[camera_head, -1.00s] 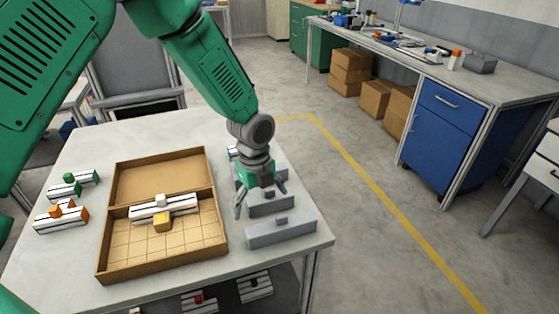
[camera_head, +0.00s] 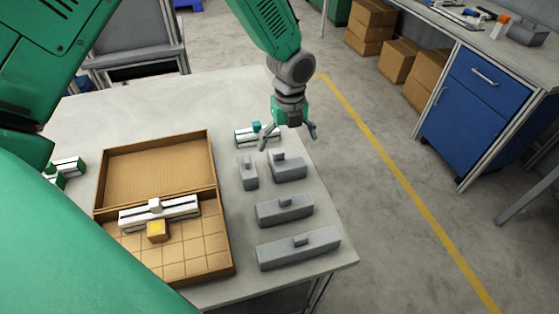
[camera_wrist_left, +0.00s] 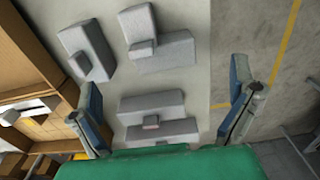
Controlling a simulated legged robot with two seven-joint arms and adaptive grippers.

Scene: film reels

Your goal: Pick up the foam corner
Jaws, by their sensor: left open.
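The foam corner (camera_head: 289,170) looks like a grey L-shaped block lying on the table near its right edge. In the left wrist view the foam corner (camera_wrist_left: 165,54) lies toward the top centre, with one arm pointing up and one to the right. My left gripper (camera_head: 289,139) is open and empty above the table, just behind the foam corner in the head view. In the left wrist view the two fingers (camera_wrist_left: 166,80) are spread wide, with nothing between them. My right gripper is not in view.
Other grey foam blocks stand close by: a small one (camera_head: 248,173) to the left and two longer ones (camera_head: 285,211) (camera_head: 298,248) in front. A cardboard box (camera_head: 226,230) with white and yellow parts lies to the left. A white-and-teal part (camera_head: 250,136) sits behind.

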